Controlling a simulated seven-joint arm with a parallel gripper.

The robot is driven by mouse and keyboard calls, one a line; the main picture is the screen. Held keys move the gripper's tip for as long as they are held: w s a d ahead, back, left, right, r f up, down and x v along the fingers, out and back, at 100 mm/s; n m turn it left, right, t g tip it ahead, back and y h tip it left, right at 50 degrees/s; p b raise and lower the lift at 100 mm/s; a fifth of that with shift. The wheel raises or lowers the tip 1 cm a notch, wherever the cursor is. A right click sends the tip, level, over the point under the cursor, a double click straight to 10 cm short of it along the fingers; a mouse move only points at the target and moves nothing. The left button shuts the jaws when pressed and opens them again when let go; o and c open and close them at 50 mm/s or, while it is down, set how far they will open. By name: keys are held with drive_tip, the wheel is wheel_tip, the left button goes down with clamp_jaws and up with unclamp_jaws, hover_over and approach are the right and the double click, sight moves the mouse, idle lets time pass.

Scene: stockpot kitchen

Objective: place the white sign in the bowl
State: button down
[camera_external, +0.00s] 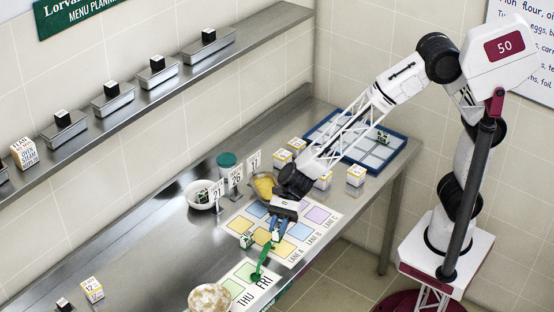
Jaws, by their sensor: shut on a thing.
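Three small white number signs stand upright on thin posts in a row on the steel counter: one marked 21 (216,192), one 26 (236,176) and one 11 (253,161). A white bowl (194,204) with small dark-and-white items in it sits just left of the 21 sign. A yellow bowl-like dish (262,187) lies right of the signs, partly behind my wrist. My gripper (276,234) points down over the coloured lane mat, right of and nearer than the signs. It appears shut on a green spoon-like thing (262,260); the fingers partly hide the contact.
The lane mat (240,226) has coloured squares; a small green-and-white block (247,240) stands on it. A THU/FRI card (238,284) and a pale mottled round thing (209,298) are at the front. A blue-rimmed tray (397,156), white-and-yellow boxes (355,175) and a teal-lidded jar (227,161) stand farther back.

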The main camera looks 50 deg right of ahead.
drive_tip(key=s+a+n+g, duration=0.1)
drive_tip(key=s+a, duration=0.3)
drive_tip(key=a, duration=0.9)
drive_tip(key=shift+s+a+r, duration=0.2)
drive_tip(key=shift+a+r, duration=0.1)
drive_tip(key=shift+a, duration=0.1)
drive_tip(key=w+a, duration=0.3)
drive_tip(key=a, duration=0.4)
drive_tip(key=w+a+f, duration=0.1)
drive_tip(key=w+a, duration=0.3)
drive_tip(key=a, duration=0.3)
drive_tip(key=shift+f, duration=0.25)
drive_tip(key=shift+w, duration=0.1)
drive_tip(key=shift+f, duration=1.75)
drive_tip(key=shift+f, duration=0.6)
